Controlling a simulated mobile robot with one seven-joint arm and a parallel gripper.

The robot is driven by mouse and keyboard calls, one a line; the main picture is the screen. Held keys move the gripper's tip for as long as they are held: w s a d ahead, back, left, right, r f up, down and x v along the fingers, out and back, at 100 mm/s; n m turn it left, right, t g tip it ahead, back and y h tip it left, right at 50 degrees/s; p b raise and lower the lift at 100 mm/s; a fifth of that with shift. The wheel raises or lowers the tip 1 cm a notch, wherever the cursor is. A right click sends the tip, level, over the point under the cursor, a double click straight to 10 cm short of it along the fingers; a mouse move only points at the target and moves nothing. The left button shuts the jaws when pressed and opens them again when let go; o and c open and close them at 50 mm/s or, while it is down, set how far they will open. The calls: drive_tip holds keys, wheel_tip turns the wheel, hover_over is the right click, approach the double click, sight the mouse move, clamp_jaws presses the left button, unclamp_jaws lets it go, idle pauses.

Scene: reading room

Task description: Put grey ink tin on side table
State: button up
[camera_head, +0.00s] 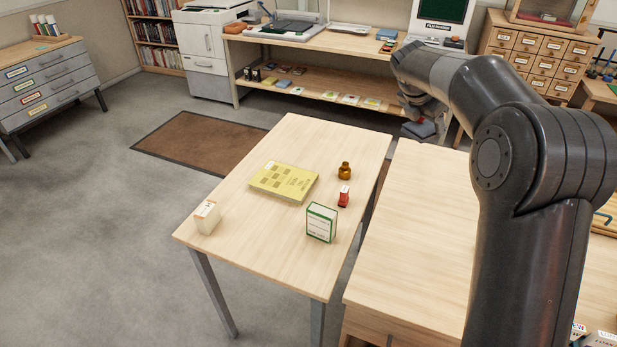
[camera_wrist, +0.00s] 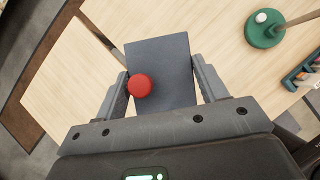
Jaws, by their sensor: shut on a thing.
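My gripper (camera_wrist: 162,88) is shut on the grey ink tin (camera_wrist: 172,62), a dark grey box with a round red part on its face. The tin sits between both fingers in the wrist view. In the head view my gripper (camera_head: 414,108) is at the end of my outstretched arm, with the tin (camera_head: 420,129) just below it, small and partly unclear. A light wooden table (camera_head: 240,228), apparently the side table, stands in the middle of the head view. Its far right corner lies left of and below the tin in that view.
The table holds a yellow book (camera_head: 284,182), amber bottle (camera_head: 344,171), red item (camera_head: 343,196), green-white box (camera_head: 321,222) and cream box (camera_head: 207,217). Its far end is clear. A wooden desk (camera_head: 420,230) stands to the right across a narrow gap. A green-based object (camera_wrist: 265,30) shows right of the tin.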

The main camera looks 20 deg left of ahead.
drive_tip(key=s+a+n+y, duration=0.1)
drive_tip(key=s+a+n, duration=0.1)
drive_tip(key=s+a, duration=0.8)
drive_tip(key=s+a+n+t+y, duration=0.1)
drive_tip(key=s+a+n+y, duration=0.15)
drive_tip(key=s+a, duration=0.75)
drive_tip(key=s+a+n, duration=0.3)
drive_tip(key=s+a, duration=0.2)
drive_tip(key=a, duration=1.1)
drive_tip(key=f, duration=2.3)
drive_tip(key=shift+w+f, duration=0.2)
drive_tip(key=shift+f, duration=2.15)
drive_tip(key=shift+f, duration=0.15)
drive_tip(key=o, duration=1.5)
drive_tip(key=shift+c, duration=0.2)
drive_tip(key=v, duration=1.2)
drive_tip(key=shift+d, duration=0.15)
